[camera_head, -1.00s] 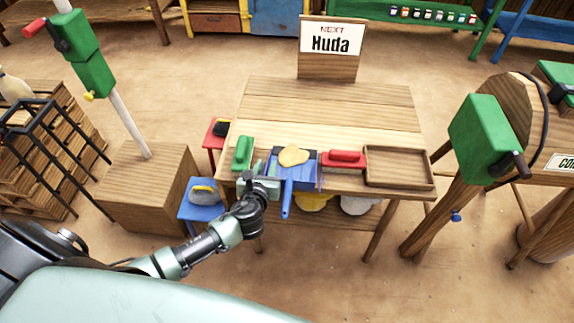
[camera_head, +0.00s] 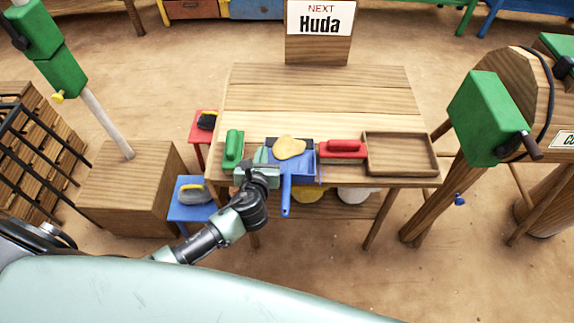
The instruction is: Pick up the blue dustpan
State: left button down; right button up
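The blue dustpan (camera_head: 303,167) lies at the table's front edge, its handle (camera_head: 286,196) pointing toward me over the edge. A yellow sponge-like piece (camera_head: 289,147) rests on or just behind the pan. My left gripper (camera_head: 261,158) is at the left side of the dustpan, close to the pan, with the handle to its right. The arm and wrist hide part of the pan's left side. I cannot tell whether the fingers touch the pan or how far apart they are. My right gripper is out of view.
On the wooden table (camera_head: 320,100) a green brush (camera_head: 233,149) lies left, a red brush (camera_head: 342,149) and an empty wooden tray (camera_head: 398,155) right. A sign reading Huda (camera_head: 320,20) stands behind. The table's back half is clear. A blue stool (camera_head: 193,210) stands front left.

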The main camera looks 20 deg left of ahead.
pick_arm(q)
jog(key=shift+f, duration=0.1)
jog(key=shift+a, duration=0.1)
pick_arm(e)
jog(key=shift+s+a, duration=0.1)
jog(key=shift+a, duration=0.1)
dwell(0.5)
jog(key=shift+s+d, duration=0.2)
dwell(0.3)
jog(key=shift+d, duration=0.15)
